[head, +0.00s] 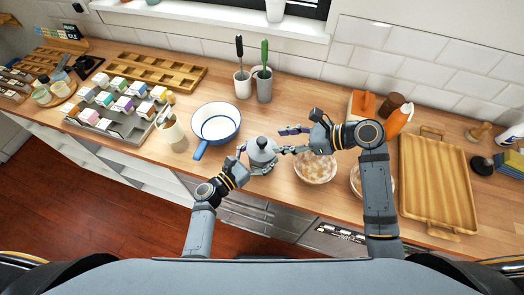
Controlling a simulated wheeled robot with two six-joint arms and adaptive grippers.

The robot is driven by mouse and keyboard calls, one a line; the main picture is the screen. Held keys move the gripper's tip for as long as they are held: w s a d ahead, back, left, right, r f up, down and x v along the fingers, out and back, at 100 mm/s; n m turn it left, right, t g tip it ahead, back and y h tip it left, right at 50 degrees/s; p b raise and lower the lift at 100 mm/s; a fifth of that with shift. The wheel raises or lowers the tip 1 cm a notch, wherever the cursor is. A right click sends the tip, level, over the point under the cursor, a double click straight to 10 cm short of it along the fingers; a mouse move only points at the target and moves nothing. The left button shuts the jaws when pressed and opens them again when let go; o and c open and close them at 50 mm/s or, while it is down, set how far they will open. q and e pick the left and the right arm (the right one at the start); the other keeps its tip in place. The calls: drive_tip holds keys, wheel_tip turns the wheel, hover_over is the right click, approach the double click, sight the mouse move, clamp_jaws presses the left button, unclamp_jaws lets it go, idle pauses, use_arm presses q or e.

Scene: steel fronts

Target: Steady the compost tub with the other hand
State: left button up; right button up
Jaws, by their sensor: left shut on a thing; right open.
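A grey rounded tub with a dark knob on top, which I take as the compost tub (262,148), stands upright near the counter's front edge. My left gripper (254,164) is shut on its lower front left side. My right gripper (281,140) is open, with its fingers spread at the tub's right side. I cannot tell whether the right fingers touch it. Part of the tub's lower side is hidden behind the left fingers.
A blue-rimmed white pan (216,122) stands left of the tub, its handle toward the front. A speckled bowl (315,170) stands close on the right, below my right wrist. Two cups with utensils (263,88) stand behind. A wooden tray (437,185) lies far right.

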sight(266, 142)
drive_tip(key=shift+x, duration=3.1)
drive_tip(key=shift+s, duration=0.1)
clamp_jaws()
